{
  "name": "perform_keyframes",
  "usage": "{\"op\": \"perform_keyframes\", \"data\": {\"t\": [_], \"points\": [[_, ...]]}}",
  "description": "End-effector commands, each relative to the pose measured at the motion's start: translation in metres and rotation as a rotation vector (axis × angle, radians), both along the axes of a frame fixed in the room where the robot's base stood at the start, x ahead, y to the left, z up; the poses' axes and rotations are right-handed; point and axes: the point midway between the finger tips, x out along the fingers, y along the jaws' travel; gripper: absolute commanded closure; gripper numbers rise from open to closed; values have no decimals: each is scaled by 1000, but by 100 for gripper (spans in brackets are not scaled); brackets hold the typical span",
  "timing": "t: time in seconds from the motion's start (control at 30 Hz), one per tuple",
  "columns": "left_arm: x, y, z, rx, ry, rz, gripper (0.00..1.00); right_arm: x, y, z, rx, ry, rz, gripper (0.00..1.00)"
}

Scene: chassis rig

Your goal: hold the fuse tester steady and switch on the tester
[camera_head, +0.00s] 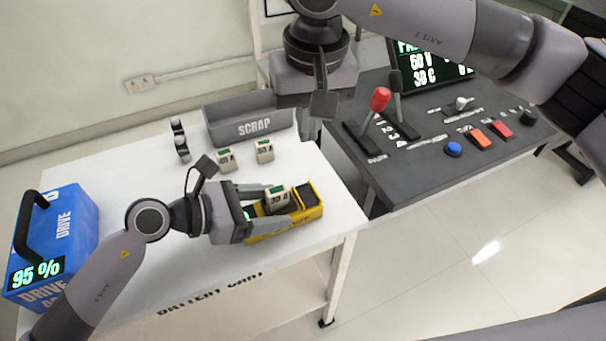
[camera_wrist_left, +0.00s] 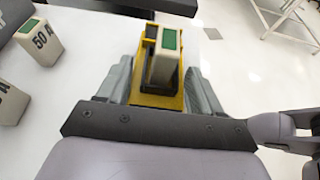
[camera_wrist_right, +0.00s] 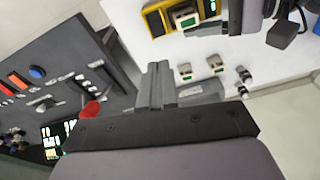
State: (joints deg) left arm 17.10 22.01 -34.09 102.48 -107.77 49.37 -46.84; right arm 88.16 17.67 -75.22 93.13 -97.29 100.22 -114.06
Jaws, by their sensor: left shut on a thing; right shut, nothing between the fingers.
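The yellow fuse tester (camera_head: 262,233) lies near the front right of the white cart. A pale fuse block with a green top (camera_head: 277,201) sits in it. A black part (camera_head: 306,196) shows at its right end. My left gripper (camera_head: 284,203) is shut on the tester, one finger along each long side; the left wrist view shows the tester (camera_wrist_left: 160,100) between the fingers. A small green glow shows by the left palm. My right gripper (camera_wrist_right: 157,88) is shut and empty, above and behind the tester; its fingertips are unclear in the head view.
Two loose fuses (camera_head: 265,151) stand behind the tester, before the grey scrap bin (camera_head: 218,124). A blue drive battery (camera_head: 75,235) stands at the left. The dark control console (camera_head: 430,165) with a red lever (camera_head: 380,99) stands at the right, across a gap.

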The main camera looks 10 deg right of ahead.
Motion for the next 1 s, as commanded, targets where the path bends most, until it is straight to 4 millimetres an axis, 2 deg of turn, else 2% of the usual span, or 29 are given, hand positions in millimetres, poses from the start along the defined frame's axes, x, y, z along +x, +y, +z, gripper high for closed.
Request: {"op": "perform_keyframes", "data": {"t": [0.03, 0.23, 0.67, 0.87, 1.0], "points": [[-1, 2, -6, 13, 6, -1, 70, 0, 0, 2, -5, -3, 48, 100], [-1, 2, -7, 15, 7, -2, 70, -1, 0, 6, -20, -8, 166, 100], [-2, 2, -8, 16, 9, -3, 70, -1, 0, 4, -22, -7, 178, 100], [-2, 2, -8, 17, 9, -3, 70, 1, 0, -20, -23, -3, 179, 100], [-2, 2, -8, 18, 10, -4, 70, 4, 2, -49, -23, -2, 178, 100]]}}
